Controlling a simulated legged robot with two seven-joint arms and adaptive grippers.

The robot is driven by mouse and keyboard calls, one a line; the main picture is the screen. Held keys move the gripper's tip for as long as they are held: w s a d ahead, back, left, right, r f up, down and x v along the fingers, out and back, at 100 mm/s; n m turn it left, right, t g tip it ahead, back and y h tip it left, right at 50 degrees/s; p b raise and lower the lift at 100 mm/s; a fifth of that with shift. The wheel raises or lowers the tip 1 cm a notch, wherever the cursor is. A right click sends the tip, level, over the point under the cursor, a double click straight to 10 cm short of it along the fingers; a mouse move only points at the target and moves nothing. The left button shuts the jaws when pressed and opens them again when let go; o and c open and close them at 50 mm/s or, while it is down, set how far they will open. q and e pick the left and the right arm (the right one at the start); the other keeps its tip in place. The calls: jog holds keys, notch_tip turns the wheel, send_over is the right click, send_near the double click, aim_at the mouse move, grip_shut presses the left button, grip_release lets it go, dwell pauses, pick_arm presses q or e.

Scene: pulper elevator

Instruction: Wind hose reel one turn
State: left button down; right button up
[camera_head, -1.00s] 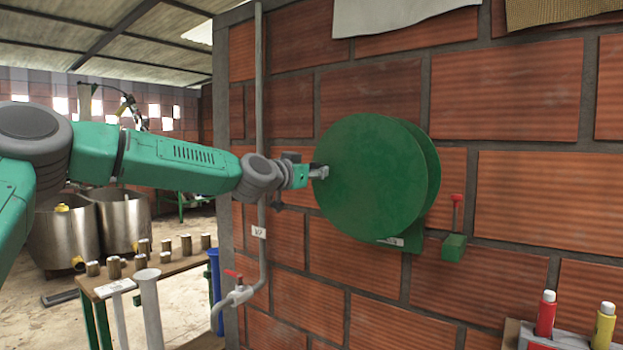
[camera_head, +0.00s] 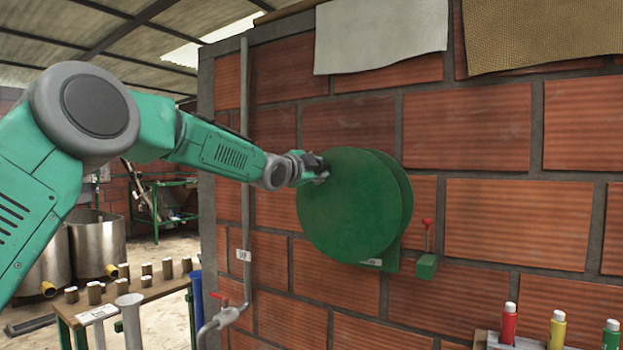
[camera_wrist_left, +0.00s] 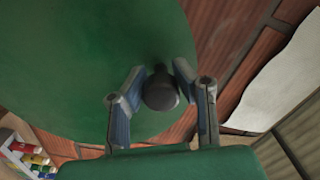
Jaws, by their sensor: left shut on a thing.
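The green hose reel (camera_head: 352,208) is a large round disc mounted on the brick wall, right of centre in the head view. It also fills the upper left of the left wrist view (camera_wrist_left: 70,60). My left gripper (camera_head: 318,168) is at the reel's upper left rim. In the left wrist view its two fingers (camera_wrist_left: 158,92) are on either side of a dark round handle knob (camera_wrist_left: 160,90) on the reel's face, and it is shut on it. My right gripper is not in view.
A small green box with a red lever (camera_head: 427,260) is on the wall right of the reel. A grey pipe with a red-handled valve (camera_head: 226,315) runs left of it. Coloured bottles (camera_head: 556,330) stand low at right. A bench with several small cups (camera_head: 120,295) stands at left.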

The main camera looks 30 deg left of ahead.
aim_at(344, 164)
pick_arm(q)
jog(key=d+m, duration=0.1)
jog(key=d+r+m, duration=0.1)
jog(key=d+m, duration=0.1)
jog(key=shift+s+d+b, duration=0.15)
jog(key=shift+b, duration=0.25)
jog(key=shift+d+f+m+b, duration=0.1)
jog(key=shift+d+m+b, duration=0.2)
jog(key=shift+d+m, duration=0.6)
jog(key=shift+m, duration=0.3)
jog(key=shift+d+f, duration=0.1)
jog(key=shift+f, duration=0.05)
jog(key=c, duration=1.4)
grip_release()
jog(key=shift+o, duration=1)
jog(key=shift+s, duration=0.15)
jog(key=shift+r, duration=0.25)
jog(key=shift+d, duration=0.1)
jog(key=shift+s, duration=0.15)
